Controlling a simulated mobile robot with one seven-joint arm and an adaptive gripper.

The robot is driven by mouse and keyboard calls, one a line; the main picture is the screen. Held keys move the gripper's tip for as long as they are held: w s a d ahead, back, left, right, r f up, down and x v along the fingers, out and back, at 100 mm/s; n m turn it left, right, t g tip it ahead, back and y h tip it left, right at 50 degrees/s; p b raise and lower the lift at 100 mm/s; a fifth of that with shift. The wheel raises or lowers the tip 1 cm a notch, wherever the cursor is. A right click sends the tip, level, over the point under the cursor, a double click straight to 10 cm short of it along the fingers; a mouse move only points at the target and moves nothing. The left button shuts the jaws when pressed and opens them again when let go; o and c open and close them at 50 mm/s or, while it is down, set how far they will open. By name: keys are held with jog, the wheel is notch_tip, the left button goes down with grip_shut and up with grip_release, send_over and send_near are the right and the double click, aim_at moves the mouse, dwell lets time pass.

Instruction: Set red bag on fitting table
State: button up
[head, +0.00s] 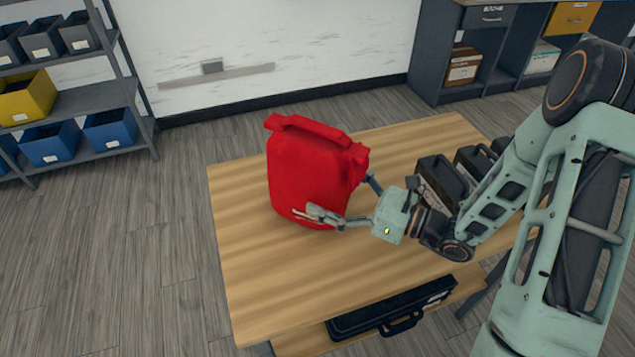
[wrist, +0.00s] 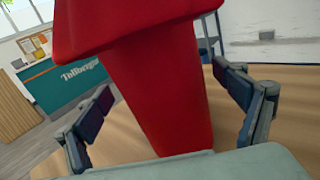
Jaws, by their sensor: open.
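The red bag (head: 308,165) stands upright on the wooden table (head: 250,295), left of centre on its top. It looks like a stiff canister with a handle along its top and a spout-like knob on the right. My gripper (head: 341,200) is low at the bag's right side, with its fingers open on either side of it. The wrist view shows the red bag (wrist: 165,85) between the two spread fingers of my gripper (wrist: 170,110), with gaps visible beside it. Part of the far finger is hidden in the head view.
Several dark cases (head: 440,182) stand at the table's right, behind my arm. A dark toolbox (head: 392,308) lies on the shelf under the tabletop. A rack with blue and yellow bins (head: 50,143) is at the left. The table's front left is clear.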

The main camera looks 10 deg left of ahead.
jog(key=v, duration=0.9)
jog(key=shift+p, duration=0.3)
